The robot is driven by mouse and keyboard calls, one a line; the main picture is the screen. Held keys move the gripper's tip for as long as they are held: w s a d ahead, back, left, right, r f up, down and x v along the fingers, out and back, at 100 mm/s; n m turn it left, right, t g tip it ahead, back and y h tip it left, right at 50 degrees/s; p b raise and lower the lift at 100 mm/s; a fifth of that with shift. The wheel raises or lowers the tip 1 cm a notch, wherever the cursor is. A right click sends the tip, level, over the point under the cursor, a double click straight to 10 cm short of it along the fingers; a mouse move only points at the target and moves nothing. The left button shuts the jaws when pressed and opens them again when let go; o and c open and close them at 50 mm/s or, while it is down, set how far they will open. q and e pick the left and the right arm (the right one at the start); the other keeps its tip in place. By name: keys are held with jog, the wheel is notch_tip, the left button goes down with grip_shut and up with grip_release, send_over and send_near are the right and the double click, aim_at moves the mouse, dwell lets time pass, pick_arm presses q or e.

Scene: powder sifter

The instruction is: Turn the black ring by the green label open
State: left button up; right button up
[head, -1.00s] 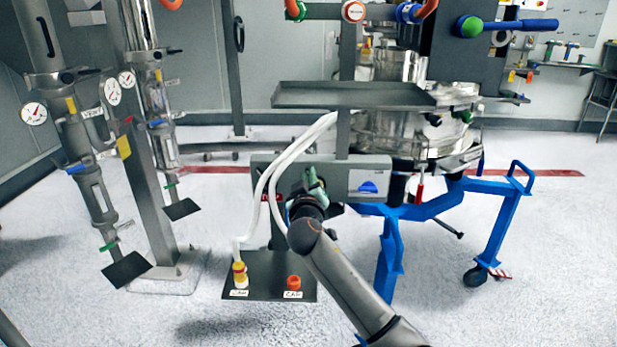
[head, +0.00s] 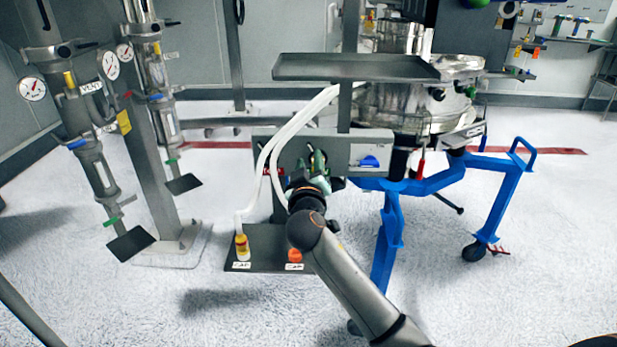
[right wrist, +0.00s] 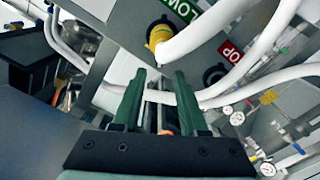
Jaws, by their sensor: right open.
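In the right wrist view a green label (right wrist: 184,9) is partly cut off at the top of a grey panel. Just below it a black ring (right wrist: 152,27) sits around the base of a yellow fitting (right wrist: 160,38). A second black ring (right wrist: 213,74) is beside a red label (right wrist: 231,52). My right gripper (right wrist: 156,80) is open and empty, its green fingers pointing at the panel below the yellow fitting, apart from both rings. In the head view the right gripper (head: 308,163) is in front of the panel (head: 344,147) and hides its middle. The left gripper is out of view.
White hoses (head: 272,150) hang by the panel and cross behind the fingers in the wrist view. A dark tray (head: 350,67) is above the panel. A lower shelf (head: 262,262) holds yellow and orange caps. A blue wheeled frame (head: 391,235) stands right.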

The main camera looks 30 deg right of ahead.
jog(key=v, duration=0.7)
jog(key=shift+s, duration=0.1)
jog(key=s+a+f+n+g+y, duration=0.1)
jog(key=s+a+f+y, duration=0.2)
jog(key=f, duration=0.5)
jog(key=s+a+f+n+g+y, duration=0.1)
jog(key=s+a+f+n+y, duration=0.15)
jog(key=f, duration=0.45)
jog(key=s+a+f+g+y, duration=0.1)
jog(key=s+a+f+y, duration=0.25)
jog(key=f, duration=0.45)
jog(key=s+a+f+g+y, duration=0.2)
jog(key=s+a+f, duration=0.25)
jog(key=s, duration=0.35)
jog(key=s+a+f+g+y, duration=0.25)
jog(key=s+f, duration=0.25)
jog(key=s, duration=0.4)
pick_arm(q)
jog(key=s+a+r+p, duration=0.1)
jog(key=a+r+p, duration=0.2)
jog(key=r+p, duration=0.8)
jog(key=p, duration=0.3)
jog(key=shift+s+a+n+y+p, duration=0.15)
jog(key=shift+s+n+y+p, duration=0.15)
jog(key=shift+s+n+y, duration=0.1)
pick_arm(e)
jog(key=d+r+m+t+h, duration=0.1)
jog(key=d+r+h, duration=0.1)
jog(key=r, duration=0.9)
jog(key=shift+d, duration=0.65)
